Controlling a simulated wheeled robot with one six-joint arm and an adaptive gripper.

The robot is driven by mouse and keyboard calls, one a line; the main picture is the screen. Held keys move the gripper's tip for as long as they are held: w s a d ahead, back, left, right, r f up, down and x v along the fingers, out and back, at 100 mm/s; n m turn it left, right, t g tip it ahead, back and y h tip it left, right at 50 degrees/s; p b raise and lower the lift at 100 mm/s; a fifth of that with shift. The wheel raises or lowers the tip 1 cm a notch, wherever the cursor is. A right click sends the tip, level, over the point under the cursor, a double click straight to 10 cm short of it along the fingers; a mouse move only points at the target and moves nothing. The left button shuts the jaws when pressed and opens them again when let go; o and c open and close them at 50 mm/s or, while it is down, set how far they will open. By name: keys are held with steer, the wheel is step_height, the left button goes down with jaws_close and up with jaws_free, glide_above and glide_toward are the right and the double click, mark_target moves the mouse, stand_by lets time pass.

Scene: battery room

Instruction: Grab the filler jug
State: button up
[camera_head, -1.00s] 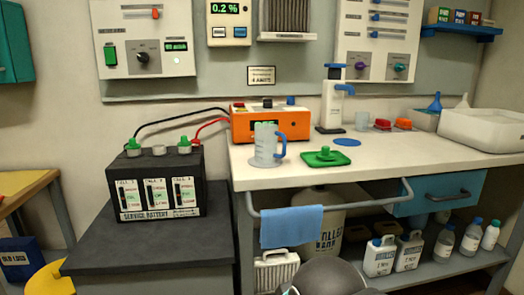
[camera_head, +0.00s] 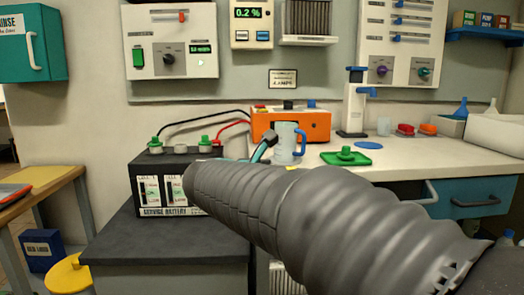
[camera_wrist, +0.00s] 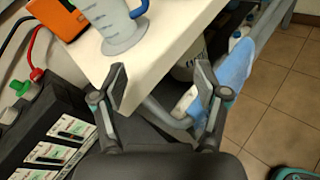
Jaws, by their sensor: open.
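The filler jug (camera_head: 286,146) is a translucent grey-blue jug with a blue handle on its right side. It stands upright on the left end of the white bench, in front of the orange charger. It also shows at the top of the wrist view (camera_wrist: 117,28), with its upper part cut off. My gripper (camera_wrist: 160,80) is open and empty, its two fingers spread apart. In the wrist view the jug is beyond the left fingertip, apart from it. In the head view my gripper (camera_head: 266,143) is just left of the jug, mostly hidden behind my dark arm.
The service battery (camera_head: 165,188) with green and white caps stands on a dark cabinet left of the bench. The orange charger (camera_head: 312,125) is close behind the jug. A blue towel (camera_wrist: 236,63) hangs at the bench's front rail.

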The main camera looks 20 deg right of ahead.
mark_target(285, 141)
steer(key=w+r+n, duration=0.1)
steer(key=w, duration=0.1)
steer(key=w+a+r+n+t+h, duration=0.1)
steer(key=w+a+r+n+t, duration=0.1)
steer(key=w+r+n, duration=0.1)
steer(key=shift+w+h, duration=0.35)
steer(key=shift+h, duration=0.05)
steer(key=x, duration=0.8)
steer(key=shift+w+r, duration=0.15)
steer(key=shift+f+x, duration=0.15)
steer(key=shift+x, duration=1.15)
steer(key=shift+f+x, duration=0.15)
steer(key=shift+x, duration=1.15)
steer(key=c, duration=0.9)
steer(key=shift+r, duration=0.15)
steer(key=shift+c, duration=0.2)
